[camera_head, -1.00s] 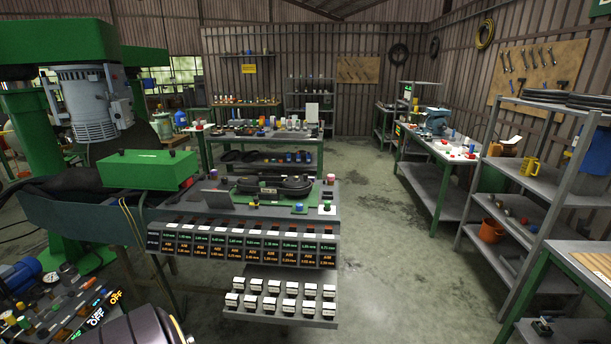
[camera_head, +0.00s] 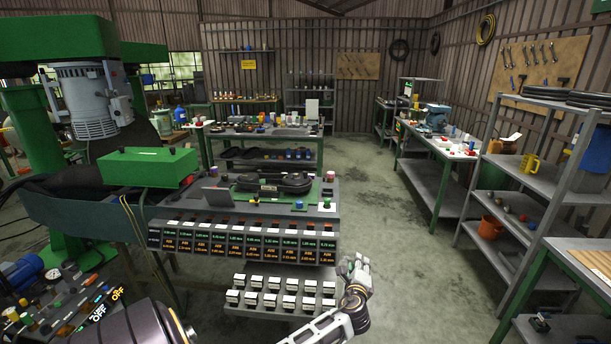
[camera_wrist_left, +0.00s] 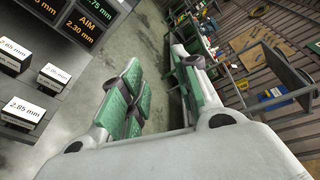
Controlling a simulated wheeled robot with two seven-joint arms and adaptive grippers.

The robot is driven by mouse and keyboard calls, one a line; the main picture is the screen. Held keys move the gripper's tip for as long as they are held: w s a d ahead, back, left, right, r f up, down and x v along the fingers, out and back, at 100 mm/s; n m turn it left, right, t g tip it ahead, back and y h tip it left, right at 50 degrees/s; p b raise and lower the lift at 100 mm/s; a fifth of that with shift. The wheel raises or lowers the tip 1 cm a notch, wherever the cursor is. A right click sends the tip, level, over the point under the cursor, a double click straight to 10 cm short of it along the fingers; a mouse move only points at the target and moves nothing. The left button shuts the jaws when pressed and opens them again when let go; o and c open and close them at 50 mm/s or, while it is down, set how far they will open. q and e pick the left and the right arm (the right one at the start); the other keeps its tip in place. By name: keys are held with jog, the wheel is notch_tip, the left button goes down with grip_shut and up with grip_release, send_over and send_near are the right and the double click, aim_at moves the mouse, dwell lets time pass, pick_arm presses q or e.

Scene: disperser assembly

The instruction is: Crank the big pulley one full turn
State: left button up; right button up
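A dark, elongated belt-and-pulley assembly (camera_head: 274,184) lies on a green plate on top of the bench console. At this size I cannot tell the big pulley apart from the belt, and I cannot make out a crank handle. My left gripper (camera_head: 355,270) is in front of the console's lower right corner, to the right of the rows of white labelled blocks. It is below and to the right of the assembly, apart from it. In the left wrist view the green-padded fingers (camera_wrist_left: 157,75) are apart with nothing between them. My right gripper is not in view.
A display panel (camera_head: 240,244) and a lower shelf of white labelled blocks (camera_head: 277,292) jut from the console's front. A green cover (camera_head: 147,167) stands to its left. Metal shelving (camera_head: 540,165) stands at the right. The floor (camera_head: 395,240) between is clear.

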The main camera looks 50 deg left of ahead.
pick_arm(q)
jog(key=s+a+r+m+g+y, duration=0.3)
jog(key=s+a+r+m+y, duration=0.2)
jog(key=r, duration=0.4)
jog(key=s+m+y, duration=0.1)
jog(key=m, duration=0.1)
jog(key=shift+s+a+r+m+y, duration=0.25)
jog(key=shift+s+a+m+y, duration=0.05)
jog(key=shift+s+m, duration=0.1)
jog(key=shift+w+r+m, duration=0.1)
jog(key=shift+m, duration=0.2)
